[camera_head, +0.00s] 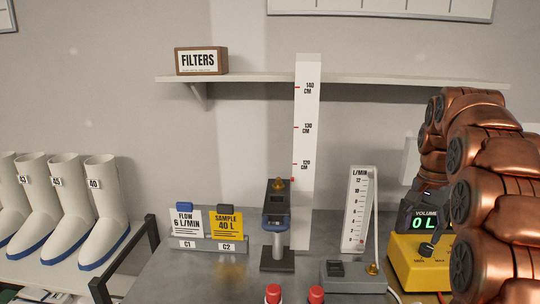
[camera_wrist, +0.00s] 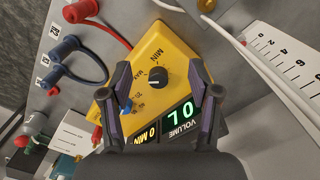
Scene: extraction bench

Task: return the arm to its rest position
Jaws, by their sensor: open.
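My arm shows as copper-coloured links down the right side of the head view. My gripper (camera_wrist: 158,65) is open, its two dark fingers apart with nothing held between them. In the wrist view it is over the yellow meter box (camera_wrist: 150,45), with the black knob (camera_wrist: 154,77) showing between the fingers. The box also shows in the head view (camera_head: 408,268), partly hidden by my arm. Whether the fingers touch the box cannot be told.
The flow gauge (camera_head: 358,210) stands just left of the yellow box. A black stand (camera_head: 277,225), a height scale (camera_head: 307,150) and a card holder (camera_head: 208,244) are further left. A shelf (camera_head: 360,82) crosses the wall. Red and blue cables (camera_wrist: 110,35) lie beside the box.

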